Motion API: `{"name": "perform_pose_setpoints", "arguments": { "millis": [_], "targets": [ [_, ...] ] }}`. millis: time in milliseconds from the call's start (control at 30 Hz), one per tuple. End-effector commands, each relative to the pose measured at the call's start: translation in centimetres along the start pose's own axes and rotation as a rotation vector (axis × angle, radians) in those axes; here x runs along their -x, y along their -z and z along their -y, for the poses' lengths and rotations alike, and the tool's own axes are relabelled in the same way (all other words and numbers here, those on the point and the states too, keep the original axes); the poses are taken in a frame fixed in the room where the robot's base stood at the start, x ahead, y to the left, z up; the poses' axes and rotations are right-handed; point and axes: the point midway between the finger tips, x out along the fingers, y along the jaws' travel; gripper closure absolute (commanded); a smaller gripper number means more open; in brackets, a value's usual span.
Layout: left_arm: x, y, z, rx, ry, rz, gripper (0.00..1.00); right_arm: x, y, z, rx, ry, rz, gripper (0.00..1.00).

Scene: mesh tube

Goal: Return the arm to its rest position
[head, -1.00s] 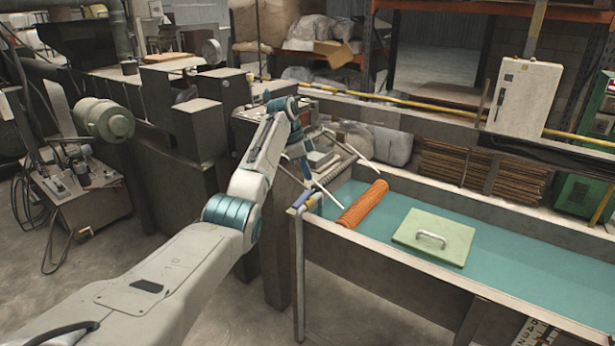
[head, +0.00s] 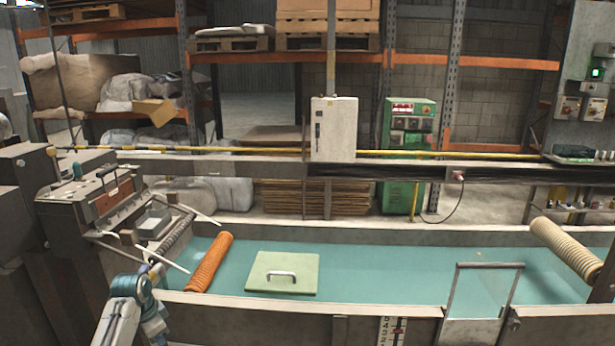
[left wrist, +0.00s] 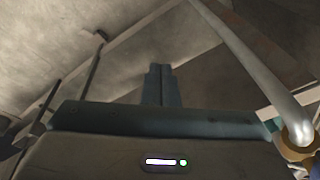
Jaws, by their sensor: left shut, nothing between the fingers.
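My left arm (head: 113,325) comes in at the bottom left of the head view. Its teal wrist joints (head: 150,312) show in front of the trough's left end; the fingertips are hard to make out there. In the left wrist view my left gripper (left wrist: 162,84) has its two dark fingers together, with nothing between them. An orange mesh tube (head: 209,262) lies in the teal-floored trough, to the right of and beyond my left wrist, apart from it. My right gripper is not in view.
A pale green plate with a handle (head: 285,272) lies in the trough (head: 400,272) right of the tube. A beige roll (head: 565,248) is at the right end. A dark machine (head: 95,205) stands by the left end. A metal-framed clear panel (head: 483,295) stands at the front wall.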

Motion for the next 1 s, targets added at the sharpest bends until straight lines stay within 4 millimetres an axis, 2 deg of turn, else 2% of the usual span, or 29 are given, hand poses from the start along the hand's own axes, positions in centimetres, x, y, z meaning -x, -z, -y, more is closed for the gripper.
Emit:
{"name": "perform_pose_setpoints", "arguments": {
  "millis": [33,200,400,600,700,800,1000],
  "targets": [
    [-1.7,-1.3,-2.4,0.02,0.008,0.01,1.0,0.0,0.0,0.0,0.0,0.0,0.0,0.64],
    [-4.8,-5.1,-9.2,0.107,0.051,0.02,1.0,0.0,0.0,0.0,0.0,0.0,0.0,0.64],
    [-6.2,-10.1,-17.5,0.225,0.091,0.008,1.0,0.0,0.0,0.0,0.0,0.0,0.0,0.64],
    [-4.9,-15.2,-25.5,0.359,0.121,-0.02,1.0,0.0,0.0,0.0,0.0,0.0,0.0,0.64],
    [-3.6,-17.2,-28.4,0.42,0.133,-0.036,1.0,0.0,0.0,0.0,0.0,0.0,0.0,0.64],
    [-2.3,-18.8,-30.5,0.468,0.142,-0.048,1.0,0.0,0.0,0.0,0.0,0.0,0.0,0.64],
    [-0.1,-20.9,-33.4,0.54,0.152,-0.067,1.0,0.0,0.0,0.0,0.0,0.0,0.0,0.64]
  ]
}}
